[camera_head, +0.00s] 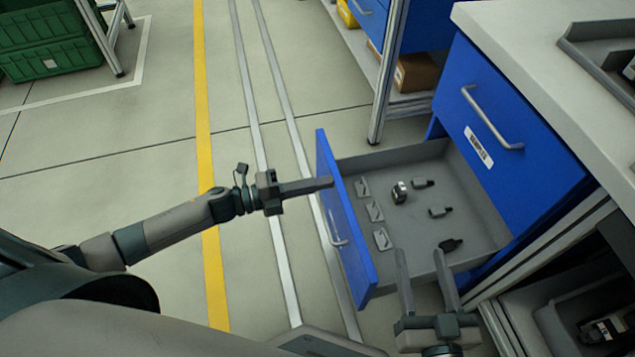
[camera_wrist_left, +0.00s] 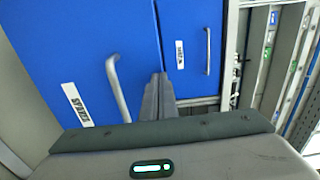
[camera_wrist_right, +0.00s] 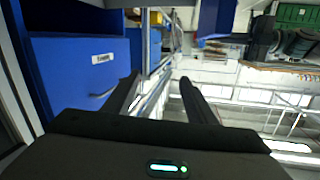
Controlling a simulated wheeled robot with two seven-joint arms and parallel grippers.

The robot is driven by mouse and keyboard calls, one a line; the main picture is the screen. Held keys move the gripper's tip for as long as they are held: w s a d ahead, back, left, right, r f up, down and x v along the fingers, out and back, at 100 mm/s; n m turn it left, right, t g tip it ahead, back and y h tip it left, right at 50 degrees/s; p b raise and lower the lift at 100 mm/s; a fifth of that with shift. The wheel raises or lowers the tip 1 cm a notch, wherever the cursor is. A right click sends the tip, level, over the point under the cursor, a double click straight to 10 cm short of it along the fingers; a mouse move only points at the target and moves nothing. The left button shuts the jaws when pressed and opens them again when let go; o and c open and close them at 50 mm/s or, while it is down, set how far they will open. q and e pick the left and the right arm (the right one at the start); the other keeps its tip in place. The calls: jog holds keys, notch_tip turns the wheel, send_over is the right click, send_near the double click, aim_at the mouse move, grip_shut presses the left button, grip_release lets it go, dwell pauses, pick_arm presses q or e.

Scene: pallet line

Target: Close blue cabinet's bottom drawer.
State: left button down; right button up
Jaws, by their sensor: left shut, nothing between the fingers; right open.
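The blue cabinet's bottom drawer (camera_head: 345,240) is pulled well out; its grey tray holds several small dark parts and light brackets. Its blue front with a bar handle (camera_head: 336,229) faces left. The upper drawer (camera_head: 505,135) looks shut. My left gripper (camera_head: 328,183) is shut and empty, its tips at the upper part of the bottom drawer's front; contact cannot be told. In the left wrist view the shut fingers (camera_wrist_left: 158,88) point toward blue fronts with handles. My right gripper (camera_head: 421,252) is open, by the drawer's near side. Its fingers also show in the right wrist view (camera_wrist_right: 160,88).
A pale worktop (camera_head: 510,50) tops the cabinet. A metal-legged rack with a brown box (camera_head: 415,72) stands behind. An open bin with a dark part (camera_head: 605,330) lies at lower right. Green crates (camera_head: 50,45) are far left. The floor left of the drawer is clear.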

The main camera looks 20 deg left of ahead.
pick_arm(q)
jog(key=b+x, duration=0.1)
jog(key=x, duration=2.9)
jog(key=shift+b, duration=0.35)
pick_arm(e)
jog(key=r+t, duration=0.1)
jog(key=r+t+y, duration=0.1)
jog(key=r, duration=0.1)
jog(key=s+r+t, duration=0.1)
jog(key=r, duration=0.1)
jog(key=shift+a+r, duration=0.25)
jog(key=shift+a, duration=0.15)
pick_arm(q)
jog(key=shift+w, duration=0.1)
